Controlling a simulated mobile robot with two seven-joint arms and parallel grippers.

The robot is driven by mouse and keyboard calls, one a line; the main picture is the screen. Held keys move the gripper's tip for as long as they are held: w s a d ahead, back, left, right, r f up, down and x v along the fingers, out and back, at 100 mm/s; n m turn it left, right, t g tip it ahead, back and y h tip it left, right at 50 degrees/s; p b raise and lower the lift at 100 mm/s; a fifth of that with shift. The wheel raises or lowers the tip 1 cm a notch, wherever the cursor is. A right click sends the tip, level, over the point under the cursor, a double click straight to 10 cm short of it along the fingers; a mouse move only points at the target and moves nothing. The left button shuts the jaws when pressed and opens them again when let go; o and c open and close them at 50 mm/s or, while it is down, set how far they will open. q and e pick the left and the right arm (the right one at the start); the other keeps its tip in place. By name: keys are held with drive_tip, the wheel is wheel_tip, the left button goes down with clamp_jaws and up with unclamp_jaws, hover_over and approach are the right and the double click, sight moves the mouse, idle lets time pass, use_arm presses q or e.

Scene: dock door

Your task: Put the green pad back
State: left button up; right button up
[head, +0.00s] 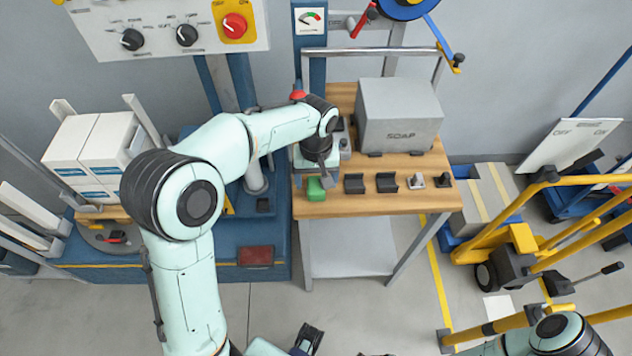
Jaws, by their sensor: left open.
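The green pad (316,188) lies at the front left corner of the wooden bench top (372,204). My left gripper (319,172) points down just above and behind the pad, with its jaws open. Its fingertips are small and dark here, and I cannot tell whether they touch the pad. Two black holders (354,184) (387,183) stand in a row to the right of the pad. A dark jaw-like part (306,339) at the bottom edge looks like my right gripper, partly cut off; its opening is unclear.
A grey SOAP box (399,117) stands at the back of the bench. Small fittings (416,180) (444,180) sit at its front right. A blue machine base (170,268) adjoins the bench on the left. A yellow-railed cart (515,240) stands at the right.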

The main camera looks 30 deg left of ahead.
sight(316, 184)
use_arm(q)
wheel_tip(316, 184, up, 10)
drive_tip(key=p, duration=0.1)
drive_tip(key=shift+f, duration=0.2)
use_arm(e)
drive_tip(key=shift+w+r, duration=0.35)
drive_tip(key=shift+r, duration=0.45)
